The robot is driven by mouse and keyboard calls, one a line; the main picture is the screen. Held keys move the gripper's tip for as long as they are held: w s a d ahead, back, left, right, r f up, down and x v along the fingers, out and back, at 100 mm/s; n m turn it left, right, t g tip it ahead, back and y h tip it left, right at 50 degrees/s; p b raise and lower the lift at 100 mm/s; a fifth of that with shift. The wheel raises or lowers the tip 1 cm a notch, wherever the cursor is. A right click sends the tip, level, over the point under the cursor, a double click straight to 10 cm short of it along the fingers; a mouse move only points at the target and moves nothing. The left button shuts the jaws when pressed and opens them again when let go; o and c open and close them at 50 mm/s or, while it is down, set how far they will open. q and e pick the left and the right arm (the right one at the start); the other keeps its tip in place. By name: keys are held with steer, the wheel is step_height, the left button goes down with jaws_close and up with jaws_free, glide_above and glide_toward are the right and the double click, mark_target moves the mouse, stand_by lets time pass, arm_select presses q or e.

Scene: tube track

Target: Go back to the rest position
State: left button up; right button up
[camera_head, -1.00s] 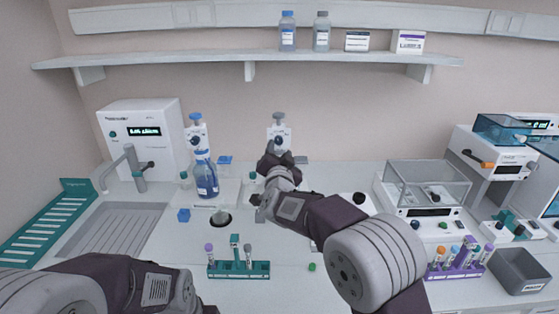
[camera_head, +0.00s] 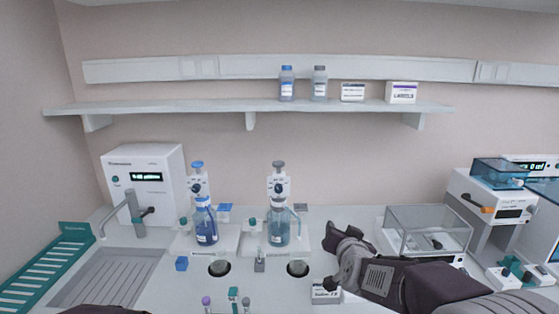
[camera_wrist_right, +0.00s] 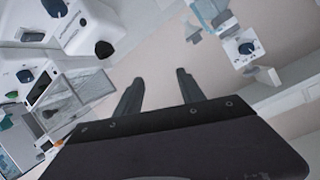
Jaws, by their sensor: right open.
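My right arm comes in from the lower right of the head view. Its gripper (camera_head: 333,262) is over the bench, right of the clear blue-tinted bottle (camera_head: 279,228) and left of the clear-lidded balance. In the right wrist view its two fingers (camera_wrist_right: 158,90) are apart with nothing between them. My left gripper does not show in the head view; only a dark piece of an arm is at the bottom left edge.
A blue bottle (camera_head: 206,226) stands by the left dispenser (camera_head: 197,180). The balance (camera_head: 426,229) is to the right. A shelf (camera_head: 220,106) spans the wall. A white box (camera_head: 325,291) lies under the right arm. A teal rack (camera_head: 45,262) is at far left.

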steer(key=s+f+n+g, duration=0.1)
steer(key=s+f+g, duration=0.1)
steer(key=s+f, duration=0.3)
steer(key=s+f+n+g+y, duration=0.1)
steer(key=s+f+g, duration=0.2)
steer(key=s+f, duration=0.2)
steer(key=s+f+n+g, duration=0.1)
steer(key=s+f+g, duration=0.1)
steer(key=s+f, duration=0.3)
steer(key=shift+s+d+f+g, duration=0.1)
steer(key=shift+s+d+g, duration=0.1)
steer(key=shift+s, duration=0.25)
steer(key=shift+s+d+g, duration=0.15)
steer(key=shift+s+g, duration=0.05)
steer(key=shift+s, duration=0.2)
steer(key=s+f+n+g, duration=0.2)
steer(key=s+f+g, duration=0.3)
steer(key=s, duration=0.7)
steer(key=shift+d, duration=0.2)
steer(key=shift+f, duration=0.1)
steer(key=shift+c, duration=0.3)
